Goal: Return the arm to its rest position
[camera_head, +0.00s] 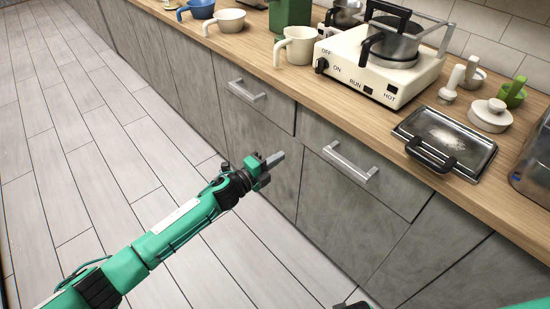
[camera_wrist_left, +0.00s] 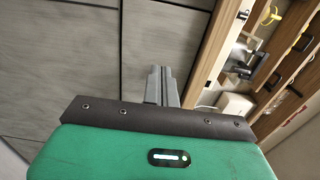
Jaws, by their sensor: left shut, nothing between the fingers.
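My left arm reaches in from the lower left of the head view, and its gripper (camera_head: 275,161) is in front of the grey cabinet fronts, below the counter edge. The left gripper's fingers are together with nothing between them. The fingers also show shut in the left wrist view (camera_wrist_left: 161,86), with cabinet panels behind them. The gripper is apart from the drawer handles in the head view. Only small parts at the bottom edge may belong to my right arm; the right gripper is not seen.
The wooden counter (camera_head: 292,77) carries a white stove (camera_head: 380,66) with a pot, a cream mug (camera_head: 299,46), bowls and a lidded metal tray (camera_head: 444,138). Drawer handles (camera_head: 349,163) and (camera_head: 246,91) stick out from the cabinets. The tiled floor (camera_head: 85,130) at left is clear.

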